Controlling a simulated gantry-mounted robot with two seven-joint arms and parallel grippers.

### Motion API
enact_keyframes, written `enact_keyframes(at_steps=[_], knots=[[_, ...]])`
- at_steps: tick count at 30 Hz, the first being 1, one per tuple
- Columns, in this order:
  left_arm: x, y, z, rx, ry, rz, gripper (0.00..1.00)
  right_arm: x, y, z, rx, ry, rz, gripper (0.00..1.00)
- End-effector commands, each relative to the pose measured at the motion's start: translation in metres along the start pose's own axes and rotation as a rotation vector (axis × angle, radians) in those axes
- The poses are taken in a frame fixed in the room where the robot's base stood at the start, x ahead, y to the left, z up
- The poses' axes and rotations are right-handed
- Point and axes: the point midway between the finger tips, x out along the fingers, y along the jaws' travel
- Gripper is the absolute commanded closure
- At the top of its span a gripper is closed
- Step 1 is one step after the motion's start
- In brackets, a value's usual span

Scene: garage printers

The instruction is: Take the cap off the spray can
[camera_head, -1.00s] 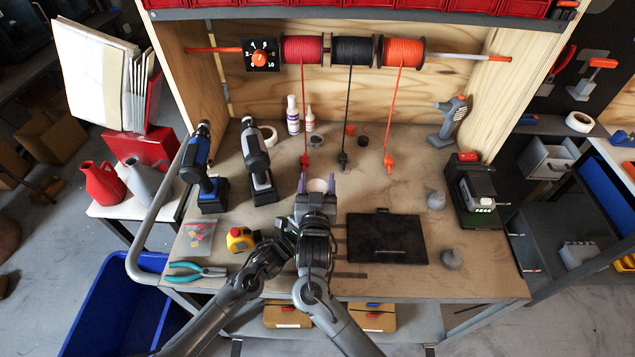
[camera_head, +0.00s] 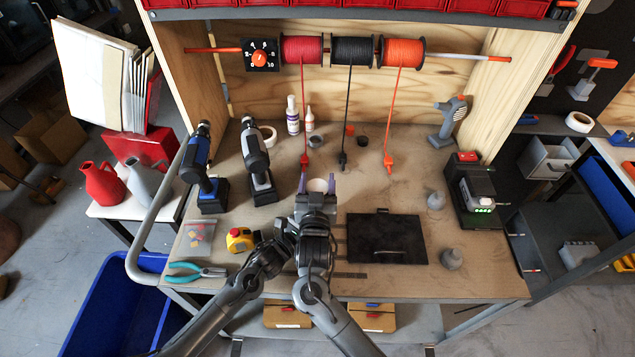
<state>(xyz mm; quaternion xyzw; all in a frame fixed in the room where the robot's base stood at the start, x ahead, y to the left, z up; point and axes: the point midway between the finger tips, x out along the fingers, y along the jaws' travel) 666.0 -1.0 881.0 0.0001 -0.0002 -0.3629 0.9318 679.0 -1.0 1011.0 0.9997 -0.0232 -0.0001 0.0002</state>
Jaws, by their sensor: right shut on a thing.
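A pale round top, seemingly that of the spray can (camera_head: 317,185), shows between the fingers of my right gripper (camera_head: 317,183), over the middle of the workbench. The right gripper is shut on it, one purple-tipped finger on each side. The rest of the can is hidden under the gripper and wrist, and I cannot tell where cap and can meet. My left gripper (camera_head: 288,232) is close beside the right wrist, lower and to the left. Its fingers are hidden, so its opening does not show.
A black mat (camera_head: 387,239) lies right of my wrist. A yellow tape measure (camera_head: 241,239) and teal pliers (camera_head: 196,272) lie at left. Two power drills (camera_head: 258,160) stand behind left. Red, black and orange cords hang from spools (camera_head: 352,51). Two grey lumps (camera_head: 451,259) lie at right.

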Motion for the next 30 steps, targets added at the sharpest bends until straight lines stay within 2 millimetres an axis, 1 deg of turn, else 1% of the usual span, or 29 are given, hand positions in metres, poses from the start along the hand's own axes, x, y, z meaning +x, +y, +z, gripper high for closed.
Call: enact_keyframes(at_steps=[18, 30], knots=[[0.0, 0.0, -0.001, 0.0, 0.003, 0.0, 0.9, 0.0, 0.0, -0.019, 0.001, 0.0, 0.0, 0.75], [0.0, 0.0, -0.001, 0.0, 0.003, 0.0, 0.9, 0.0, 0.0, -0.021, 0.001, 0.0, 0.0, 0.75]])
